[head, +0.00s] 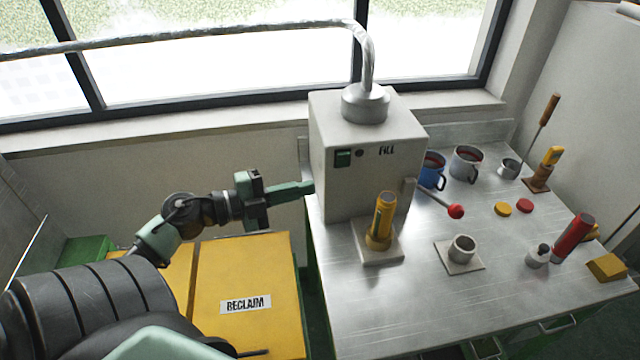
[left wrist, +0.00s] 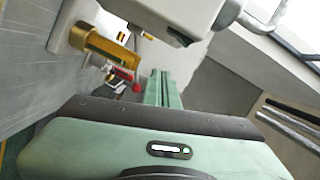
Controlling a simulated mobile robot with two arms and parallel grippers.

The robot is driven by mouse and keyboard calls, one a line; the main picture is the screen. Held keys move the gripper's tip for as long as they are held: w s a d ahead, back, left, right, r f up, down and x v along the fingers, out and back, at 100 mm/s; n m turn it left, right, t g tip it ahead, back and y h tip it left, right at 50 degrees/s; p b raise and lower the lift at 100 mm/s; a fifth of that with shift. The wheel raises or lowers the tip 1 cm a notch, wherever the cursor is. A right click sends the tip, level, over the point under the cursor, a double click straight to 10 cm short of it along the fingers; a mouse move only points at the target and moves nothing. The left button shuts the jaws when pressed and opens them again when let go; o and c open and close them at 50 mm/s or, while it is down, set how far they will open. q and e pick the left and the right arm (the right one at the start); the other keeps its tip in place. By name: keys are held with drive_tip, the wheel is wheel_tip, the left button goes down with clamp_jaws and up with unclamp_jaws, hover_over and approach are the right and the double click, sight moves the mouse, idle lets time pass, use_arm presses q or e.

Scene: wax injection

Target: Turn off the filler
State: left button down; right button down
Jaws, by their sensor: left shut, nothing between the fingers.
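The filler is a grey-white box (head: 365,180) marked FILL, standing on the metal bench with a pipe rising from its top. A dark green switch (head: 343,158) is on its front face, near the upper left, beside a small dark round spot. A lever with a red ball (head: 456,211) sticks out at its right side. My left gripper (head: 309,187) is shut and empty, its fingertips close to the box's left edge, lower than the switch. I cannot tell whether they touch. In the left wrist view the shut fingers (left wrist: 165,88) point past the filler box (left wrist: 185,12).
A yellow cylinder (head: 381,222) stands on a plate before the filler. A metal cup (head: 462,249), mugs (head: 467,163), a red cylinder (head: 573,238) and tools occupy the bench's right part. A yellow RECLAIM bin (head: 270,270) lies below my left arm. The bench front is clear.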

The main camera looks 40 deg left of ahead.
use_arm(q)
drive_tip(key=shift+v, duration=1.1)
use_arm(e)
drive_tip(key=shift+s+d+f, duration=0.35)
drive_tip(key=shift+s+d, duration=0.15)
use_arm(q)
drive_tip(key=shift+s+d, duration=0.1)
use_arm(e)
drive_tip(key=shift+d, duration=0.1)
